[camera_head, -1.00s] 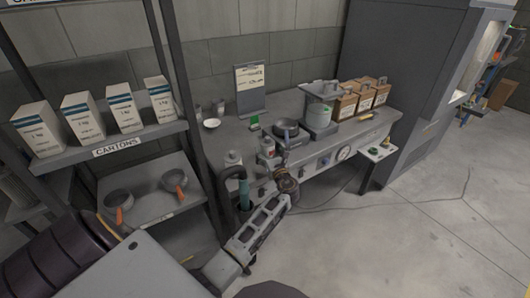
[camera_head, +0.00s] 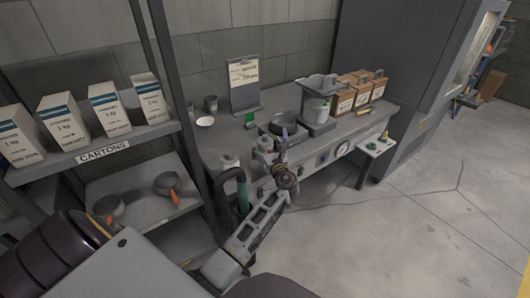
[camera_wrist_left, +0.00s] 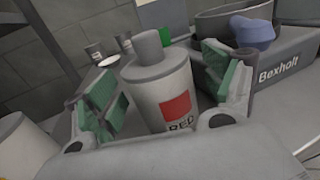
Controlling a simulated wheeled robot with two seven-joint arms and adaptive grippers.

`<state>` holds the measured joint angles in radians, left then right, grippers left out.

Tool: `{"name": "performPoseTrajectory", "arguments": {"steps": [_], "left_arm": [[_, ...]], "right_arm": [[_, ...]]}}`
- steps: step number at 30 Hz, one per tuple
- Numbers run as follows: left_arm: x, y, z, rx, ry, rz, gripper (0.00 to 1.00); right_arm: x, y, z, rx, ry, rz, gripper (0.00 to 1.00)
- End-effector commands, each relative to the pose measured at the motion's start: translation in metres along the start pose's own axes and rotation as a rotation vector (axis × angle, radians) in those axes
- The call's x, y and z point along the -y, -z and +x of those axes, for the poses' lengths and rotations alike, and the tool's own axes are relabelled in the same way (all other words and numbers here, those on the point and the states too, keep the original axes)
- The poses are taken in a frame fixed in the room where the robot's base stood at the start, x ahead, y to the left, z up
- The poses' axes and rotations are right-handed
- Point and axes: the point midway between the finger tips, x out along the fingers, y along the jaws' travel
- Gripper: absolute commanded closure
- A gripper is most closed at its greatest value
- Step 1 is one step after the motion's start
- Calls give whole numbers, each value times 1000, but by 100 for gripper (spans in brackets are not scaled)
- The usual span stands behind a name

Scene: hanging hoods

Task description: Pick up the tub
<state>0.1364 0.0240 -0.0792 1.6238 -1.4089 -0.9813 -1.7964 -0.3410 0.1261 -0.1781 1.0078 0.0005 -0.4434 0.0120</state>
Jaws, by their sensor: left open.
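A white tub with a grey cap and a red label (camera_wrist_left: 160,92) stands upright on the workbench (camera_head: 225,138). In the wrist view it fills the space between the green-padded fingers of my left gripper (camera_wrist_left: 162,75). The fingers are open on either side of it, and I cannot tell whether either touches it. In the head view the tub (camera_head: 264,144) shows just left of my left gripper (camera_head: 280,152), which partly covers the area. My right gripper is not in view.
A scale marked Bexholt (camera_wrist_left: 280,75) with a dark pan (camera_wrist_left: 215,22) stands close on the right. Another white container (camera_head: 230,163) is to the left. Brown cartons (camera_head: 362,88) stand at the back right. A shelf with white cartons (camera_head: 108,104) is at left.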

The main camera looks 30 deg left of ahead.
Motion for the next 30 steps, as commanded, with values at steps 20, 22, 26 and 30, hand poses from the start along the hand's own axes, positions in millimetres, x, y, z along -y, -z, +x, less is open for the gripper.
{"name": "performPoseTrajectory", "arguments": {"steps": [20,22,26,30], "left_arm": [[0,-1,0,1,0,0,57],[0,-1,0,1,0,0,57],[0,-4,0,2,0,-1,57],[0,-13,0,1,0,-3,57]], "right_arm": [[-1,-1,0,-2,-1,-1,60],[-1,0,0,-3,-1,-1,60],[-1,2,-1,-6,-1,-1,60],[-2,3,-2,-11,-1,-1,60]]}}
